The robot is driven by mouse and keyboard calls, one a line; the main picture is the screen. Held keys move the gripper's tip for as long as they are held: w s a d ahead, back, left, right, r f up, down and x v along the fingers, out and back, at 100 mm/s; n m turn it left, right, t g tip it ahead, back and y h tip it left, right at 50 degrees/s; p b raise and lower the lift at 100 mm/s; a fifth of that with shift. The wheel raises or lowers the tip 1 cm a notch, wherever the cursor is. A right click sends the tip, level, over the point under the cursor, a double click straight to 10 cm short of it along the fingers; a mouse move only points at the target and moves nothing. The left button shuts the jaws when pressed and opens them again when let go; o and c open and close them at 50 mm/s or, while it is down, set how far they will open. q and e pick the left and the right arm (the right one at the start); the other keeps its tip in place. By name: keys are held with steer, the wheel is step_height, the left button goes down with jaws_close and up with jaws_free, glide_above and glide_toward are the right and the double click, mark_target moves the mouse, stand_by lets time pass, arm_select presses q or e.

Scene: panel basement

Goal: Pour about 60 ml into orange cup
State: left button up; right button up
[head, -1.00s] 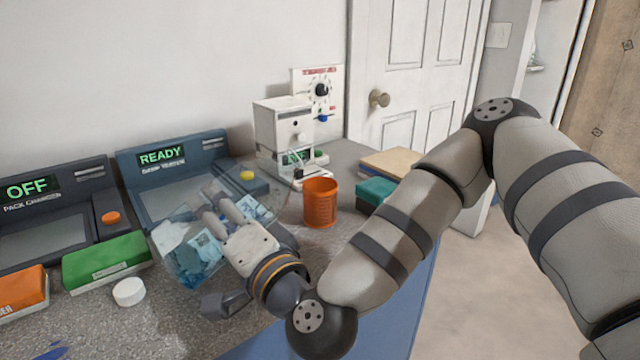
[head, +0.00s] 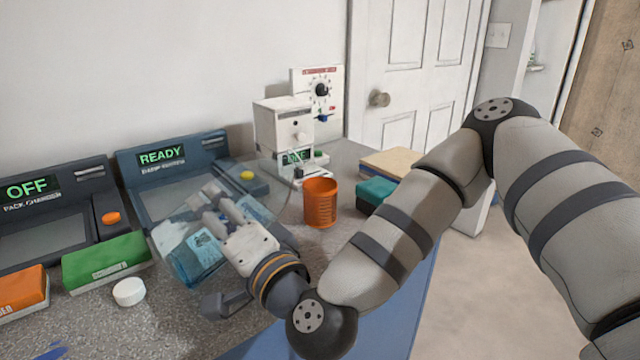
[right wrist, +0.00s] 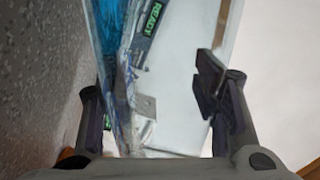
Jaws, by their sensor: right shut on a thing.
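The orange cup (head: 320,205) stands upright on the counter, right of the middle in the head view. My right gripper (head: 220,210) is shut on a clear container (head: 190,262) that holds blue liquid. The container is tilted and lies left of the cup, with its wide clear end toward the cup and apart from it. In the right wrist view the clear container (right wrist: 112,45) and its blue liquid show between the fingers. No stream of liquid shows, and the cup's inside bottom is hidden. My left gripper is not in view.
Behind stand a device reading READY (head: 165,165), one reading OFF (head: 50,200) and a white machine (head: 283,135). A green box (head: 105,262), orange box (head: 22,292) and white cap (head: 129,291) lie at left. A teal box (head: 375,193) is right of the cup.

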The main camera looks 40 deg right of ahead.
mark_target(233, 172)
steer(key=shift+r, duration=0.1)
